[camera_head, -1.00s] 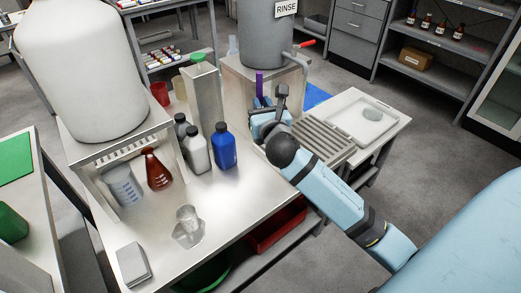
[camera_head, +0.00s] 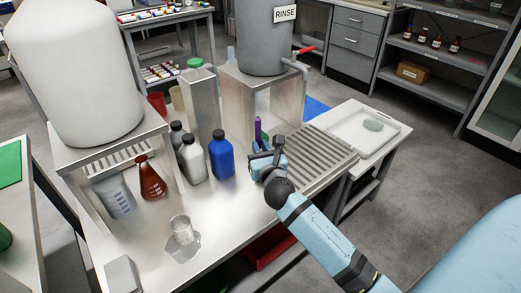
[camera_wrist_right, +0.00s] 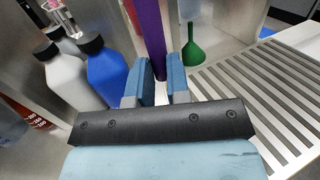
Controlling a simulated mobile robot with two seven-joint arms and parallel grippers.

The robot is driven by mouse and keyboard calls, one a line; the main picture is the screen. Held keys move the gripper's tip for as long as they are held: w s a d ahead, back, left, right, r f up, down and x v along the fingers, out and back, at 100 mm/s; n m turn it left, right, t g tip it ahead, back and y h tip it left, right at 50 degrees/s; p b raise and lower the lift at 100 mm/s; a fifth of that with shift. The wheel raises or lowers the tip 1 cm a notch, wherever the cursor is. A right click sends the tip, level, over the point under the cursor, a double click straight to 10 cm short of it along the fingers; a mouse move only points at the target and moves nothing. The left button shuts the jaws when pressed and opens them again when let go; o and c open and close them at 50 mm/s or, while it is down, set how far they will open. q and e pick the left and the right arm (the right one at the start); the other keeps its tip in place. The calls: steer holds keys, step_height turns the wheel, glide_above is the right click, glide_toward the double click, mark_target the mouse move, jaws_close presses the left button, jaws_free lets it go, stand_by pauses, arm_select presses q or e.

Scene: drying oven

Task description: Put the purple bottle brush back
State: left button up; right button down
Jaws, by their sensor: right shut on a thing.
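The purple bottle brush (camera_head: 257,128) stands roughly upright in my right gripper (camera_head: 265,158), to the right of the blue bottle. In the right wrist view its purple part (camera_wrist_right: 149,38) passes between the two blue fingers of the right gripper (camera_wrist_right: 157,85), which are shut on it. Its lower end is hidden by the gripper. A tall square steel box (camera_head: 202,108) stands behind the bottles, left of the gripper. My left gripper is not in view.
The blue bottle (camera_head: 222,158) and a grey bottle (camera_head: 192,160) stand close left of the gripper. A green funnel (camera_wrist_right: 190,48) stands just beyond it. A slatted drain (camera_head: 318,160) lies to the right.

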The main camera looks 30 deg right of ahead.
steer(key=shift+f, duration=0.15)
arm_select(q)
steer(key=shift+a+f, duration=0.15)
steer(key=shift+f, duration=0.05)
arm_select(e)
steer(key=c, duration=1.1)
jaws_free()
steer(key=r+v, duration=0.1)
steer(key=v, duration=1.1)
steer(key=s+a+f+m+g+y, duration=0.3)
steer(key=s+a+f+m+y, duration=0.2)
steer(key=m, duration=0.9)
steer(key=s+a+f+m+g+y, duration=0.3)
steer(key=s+a+f+m, duration=0.5)
steer(key=m, duration=0.7)
steer(key=shift+a+f+m+y, duration=0.3)
steer(key=shift+a+f+y, duration=0.4)
steer(key=shift+y, duration=0.2)
